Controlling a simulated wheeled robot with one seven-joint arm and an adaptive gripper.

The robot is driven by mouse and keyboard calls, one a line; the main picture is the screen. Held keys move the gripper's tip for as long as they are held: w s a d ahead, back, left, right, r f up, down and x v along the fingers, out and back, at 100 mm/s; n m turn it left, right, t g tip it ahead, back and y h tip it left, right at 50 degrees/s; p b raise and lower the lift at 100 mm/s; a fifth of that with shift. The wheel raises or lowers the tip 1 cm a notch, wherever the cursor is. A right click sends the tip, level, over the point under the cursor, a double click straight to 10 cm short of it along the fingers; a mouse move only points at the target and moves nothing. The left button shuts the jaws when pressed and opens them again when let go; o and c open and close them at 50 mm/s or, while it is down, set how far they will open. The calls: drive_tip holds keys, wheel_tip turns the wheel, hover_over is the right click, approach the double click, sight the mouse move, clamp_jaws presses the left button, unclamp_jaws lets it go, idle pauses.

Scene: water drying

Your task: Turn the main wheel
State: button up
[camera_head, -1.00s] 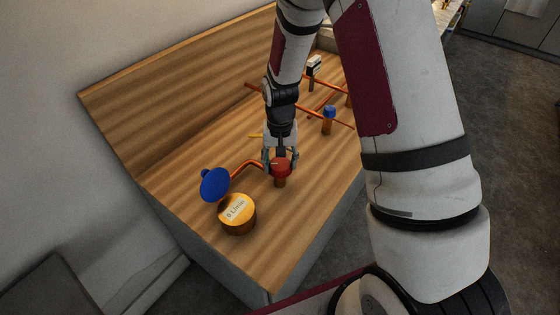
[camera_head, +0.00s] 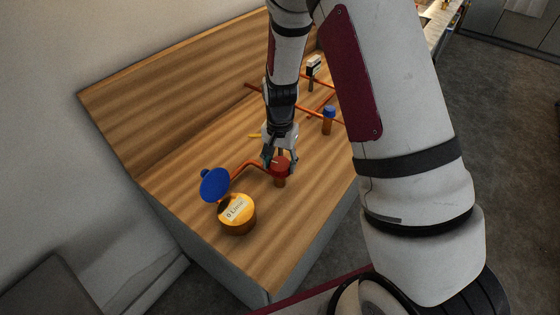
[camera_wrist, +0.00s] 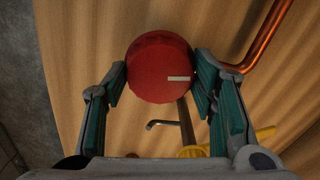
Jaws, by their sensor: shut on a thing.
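The main wheel looks to be the red round knob (camera_head: 280,165) with a white mark, on a short copper stand on the wooden counter. In the wrist view the red knob (camera_wrist: 160,67) sits between the fingertips, its white mark pointing right. My gripper (camera_head: 278,158) is down at the knob from above; in the wrist view my gripper (camera_wrist: 160,85) has one green-padded finger on each side of it. The right pad appears to touch the knob's edge. Contact on the left is hard to make out.
A round yellow meter (camera_head: 238,217) with an open blue lid (camera_head: 215,184) stands at front left, joined by a copper pipe (camera_head: 245,166). A blue-topped valve (camera_head: 329,113) and more pipes lie behind. A yellow handle (camera_wrist: 255,136) is near my gripper. The counter's front is clear.

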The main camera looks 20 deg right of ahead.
sight(280, 164)
drive_tip(key=o, duration=1.1)
drive_tip(key=shift+o, duration=0.2)
wheel_tip(280, 164, up, 12)
